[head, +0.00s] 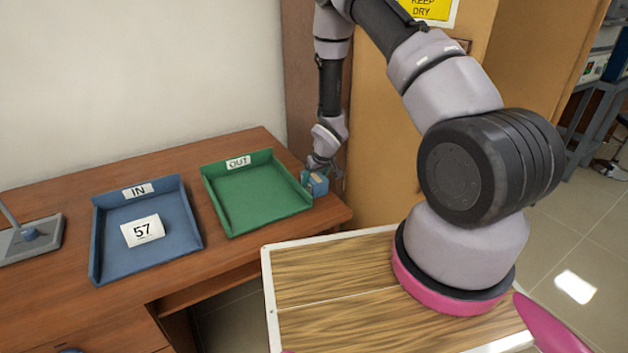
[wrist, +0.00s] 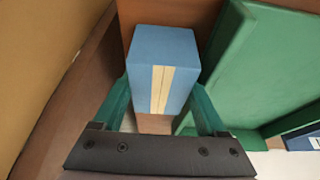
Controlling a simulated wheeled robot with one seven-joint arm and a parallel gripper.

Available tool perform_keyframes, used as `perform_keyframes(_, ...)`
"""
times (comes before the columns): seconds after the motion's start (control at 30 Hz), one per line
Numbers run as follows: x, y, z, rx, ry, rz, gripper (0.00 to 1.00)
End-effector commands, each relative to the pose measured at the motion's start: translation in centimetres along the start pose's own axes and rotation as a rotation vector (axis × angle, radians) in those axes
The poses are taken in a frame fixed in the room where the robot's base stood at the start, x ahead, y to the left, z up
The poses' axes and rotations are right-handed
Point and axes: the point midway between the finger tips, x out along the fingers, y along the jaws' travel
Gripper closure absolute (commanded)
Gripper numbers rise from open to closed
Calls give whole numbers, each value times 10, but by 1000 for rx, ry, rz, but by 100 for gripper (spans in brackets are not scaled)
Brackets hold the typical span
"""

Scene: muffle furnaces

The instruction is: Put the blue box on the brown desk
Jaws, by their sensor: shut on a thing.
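The blue box (head: 318,184) is at the right end of the brown desk (head: 262,251), just right of the green OUT tray. My gripper (head: 318,172) is shut on the box from above. In the wrist view the blue box (wrist: 163,65), with a pale stripe down its side, sits between the two teal fingers of my gripper (wrist: 160,118). The brown desk surface (wrist: 205,14) shows behind the box. I cannot tell whether the underside of the box touches the desk.
The green tray (head: 228,209) stands close beside the box and also shows in the wrist view (wrist: 262,75). A blue IN tray (head: 98,250) holding a card marked 57 (head: 142,230) lies further left. A tan cabinet (head: 385,150) stands right of the desk.

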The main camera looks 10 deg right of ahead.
Motion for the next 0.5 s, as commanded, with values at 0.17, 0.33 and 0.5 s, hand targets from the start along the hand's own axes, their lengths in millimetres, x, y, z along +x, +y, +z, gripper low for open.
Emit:
perform_keyframes(0.17,0,0,0,0,0,0,99)
perform_keyframes(0.33,2,0,1,0,0,0,13)
perform_keyframes(0.5,2,0,1,0,0,0,13)
